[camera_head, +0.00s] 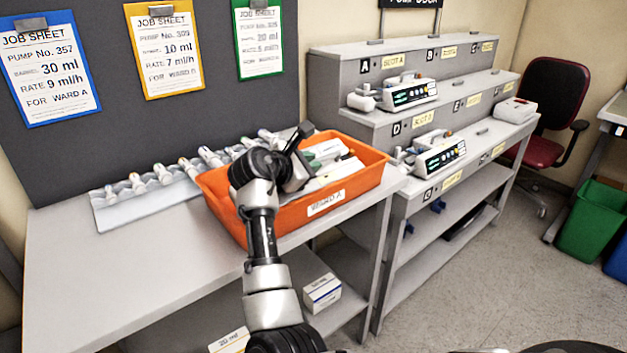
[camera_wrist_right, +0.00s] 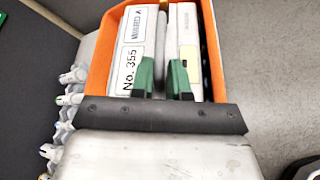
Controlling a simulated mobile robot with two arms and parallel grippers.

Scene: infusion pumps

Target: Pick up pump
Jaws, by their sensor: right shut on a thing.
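An orange bin (camera_head: 250,225) marked Ward A stands on the worktable, with white pumps lying in it. My right gripper (camera_head: 297,155) reaches into the bin from above. In the right wrist view its green fingertips (camera_wrist_right: 162,78) are shut on a grey part of a pump (camera_wrist_right: 161,40). To their left is a white face (camera_wrist_right: 130,55) labelled No. 355, and to their right a white body (camera_wrist_right: 188,50) with a yellow patch. The fingers hide part of the held pump, and I cannot tell if it is lifted. My left gripper is not in view.
A white rack (camera_head: 110,210) of syringes lies behind and left of the bin. The worktable's front left (camera_head: 100,270) is clear.

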